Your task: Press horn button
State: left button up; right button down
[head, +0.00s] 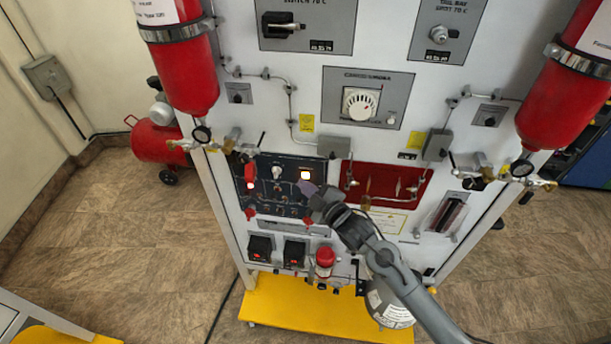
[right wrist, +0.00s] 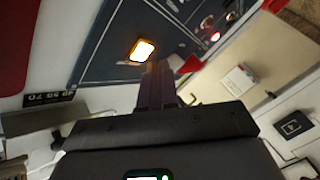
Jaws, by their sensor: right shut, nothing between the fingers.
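A dark blue control panel (head: 265,187) is on the front of the white trainer cabinet. A lit square button (head: 305,175) glows white at its upper right; it also shows large in the right wrist view, lit with an orange edge (right wrist: 142,50). I cannot read a label that tells whether it is the horn button. My right gripper (head: 309,191) is shut and empty, with its tips just below the lit button. In the right wrist view the shut fingers (right wrist: 155,72) end right beside its lower edge; I cannot tell whether they touch it. My left gripper is not in view.
A red panel with pipes (head: 390,182) lies right of the blue panel. Red cylinders (head: 190,75) and (head: 565,100) hang at both sides. A red-topped knob (head: 325,257) and two black switches (head: 260,246) are below. A yellow base (head: 300,310) sticks out at the floor.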

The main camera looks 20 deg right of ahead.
jog(key=shift+w+d, duration=0.2)
jog(key=shift+w, duration=0.1)
dwell(0.5)
jog(key=shift+w+d, duration=0.2)
jog(key=shift+w, duration=0.1)
dwell(0.4)
jog(key=shift+s, duration=0.1)
jog(key=shift+s+a+p, duration=0.4)
jog(key=shift+s+p, duration=0.05)
jog(key=shift+s, duration=0.1)
jog(key=shift+s, duration=0.1)
